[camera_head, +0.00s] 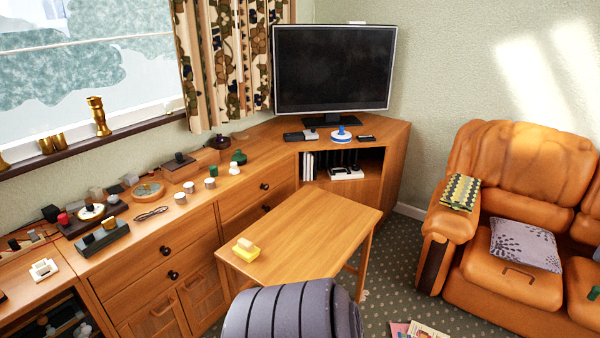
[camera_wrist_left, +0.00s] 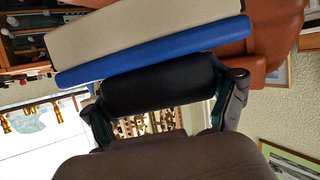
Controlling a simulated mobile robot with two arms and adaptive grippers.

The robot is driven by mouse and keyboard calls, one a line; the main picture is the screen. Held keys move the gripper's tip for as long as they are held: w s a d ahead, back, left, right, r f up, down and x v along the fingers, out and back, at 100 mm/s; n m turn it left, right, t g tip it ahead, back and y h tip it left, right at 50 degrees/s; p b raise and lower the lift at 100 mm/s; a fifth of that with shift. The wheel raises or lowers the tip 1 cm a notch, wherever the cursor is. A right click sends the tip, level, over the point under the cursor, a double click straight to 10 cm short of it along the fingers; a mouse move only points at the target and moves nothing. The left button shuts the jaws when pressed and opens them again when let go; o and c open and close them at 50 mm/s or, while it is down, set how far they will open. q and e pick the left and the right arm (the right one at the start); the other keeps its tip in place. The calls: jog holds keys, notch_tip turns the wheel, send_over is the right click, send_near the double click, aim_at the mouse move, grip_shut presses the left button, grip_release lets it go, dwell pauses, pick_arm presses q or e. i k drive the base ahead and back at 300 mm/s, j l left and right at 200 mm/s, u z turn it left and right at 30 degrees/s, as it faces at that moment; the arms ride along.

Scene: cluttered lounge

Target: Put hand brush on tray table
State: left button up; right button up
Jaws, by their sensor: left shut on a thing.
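The tray table (camera_head: 310,232) is a light wooden table in the middle of the head view. A small yellow block-like thing (camera_head: 245,250) lies near its left corner. In the left wrist view my left gripper (camera_wrist_left: 165,100) is shut, with a finger at each end of a thick black part. A blue strip and a wide beige part lie just beyond that black part. Together they look like the hand brush (camera_wrist_left: 155,85), though its full shape is cut off. The head view shows neither the left gripper nor the held thing. My right gripper is not in view.
A wooden sideboard (camera_head: 150,250) with many small things runs along the left wall to a television (camera_head: 335,68). An orange leather sofa (camera_head: 525,160) stands at right. Magazines (camera_head: 418,330) lie on the carpet. Most of the table top is clear.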

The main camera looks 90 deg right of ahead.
aim_at(339, 216)
jog(key=l+z, duration=0.65)
jog(key=z, duration=0.15)
jog(key=l+z, duration=0.6)
jog(key=z, duration=0.25)
jog(key=i+l+z, duration=0.2)
jog(key=z, duration=0.2)
jog(key=i+l+z, duration=0.1)
jog(key=i+l, duration=0.4)
jog(key=l, duration=0.2)
jog(key=i+l+z, duration=0.1)
jog(key=i+l, duration=0.45)
jog(key=l, duration=0.15)
